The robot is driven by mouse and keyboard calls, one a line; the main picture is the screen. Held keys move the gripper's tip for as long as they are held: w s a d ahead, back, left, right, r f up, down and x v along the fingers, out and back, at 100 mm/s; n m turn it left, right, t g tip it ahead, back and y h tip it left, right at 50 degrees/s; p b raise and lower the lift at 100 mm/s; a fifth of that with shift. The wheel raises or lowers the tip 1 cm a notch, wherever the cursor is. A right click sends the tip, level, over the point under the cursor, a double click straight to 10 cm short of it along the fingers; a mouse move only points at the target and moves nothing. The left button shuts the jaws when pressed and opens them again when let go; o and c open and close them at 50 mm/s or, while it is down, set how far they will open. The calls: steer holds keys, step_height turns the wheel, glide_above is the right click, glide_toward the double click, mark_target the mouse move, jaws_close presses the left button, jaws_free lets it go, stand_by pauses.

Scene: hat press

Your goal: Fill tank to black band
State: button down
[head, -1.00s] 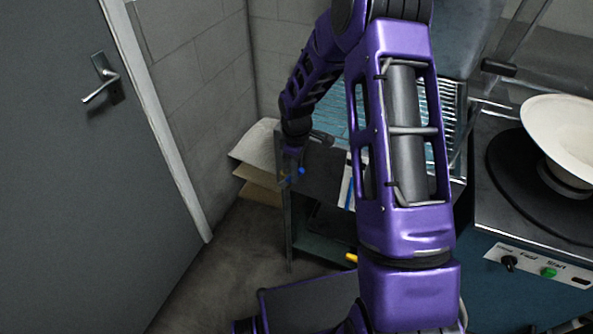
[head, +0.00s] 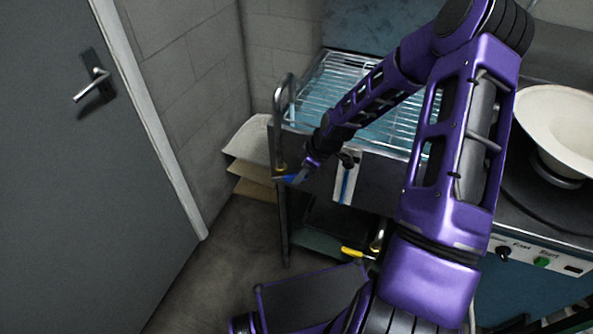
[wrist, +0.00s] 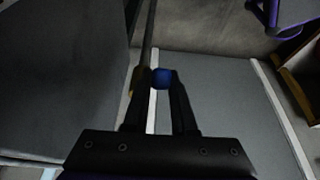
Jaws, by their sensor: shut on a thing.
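The steel tank (head: 385,186) stands at the centre of the head view under a wire rack. A white gauge strip (head: 346,184) with a blue line is on its front. A dark piece lies across the strip's upper end; I cannot tell if it is the black band. A blue knob (head: 285,179) is at the tank's left front corner, below a curved metal pipe (head: 280,110). My gripper (head: 299,177) is at this knob. In the wrist view, the fingers of my gripper (wrist: 160,92) are shut on the round blue knob (wrist: 161,78).
A yellow-handled part (head: 354,252) sits low under the tank. A pale hat form (head: 562,125) is on the press at right, above a panel with a green button (head: 541,262). A grey door (head: 70,220) and block wall are at left. Open floor lies between.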

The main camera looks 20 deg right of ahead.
steer(key=shift+s+d+f+t+y, duration=0.2)
steer(key=shift+d+f+t+y, duration=0.15)
steer(key=shift+f+t+y, duration=0.25)
stand_by(0.3)
steer(key=c, duration=0.7)
jaws_free()
steer(key=p+v, duration=0.3)
steer(key=v, duration=1.4)
steer(key=shift+d, duration=0.3)
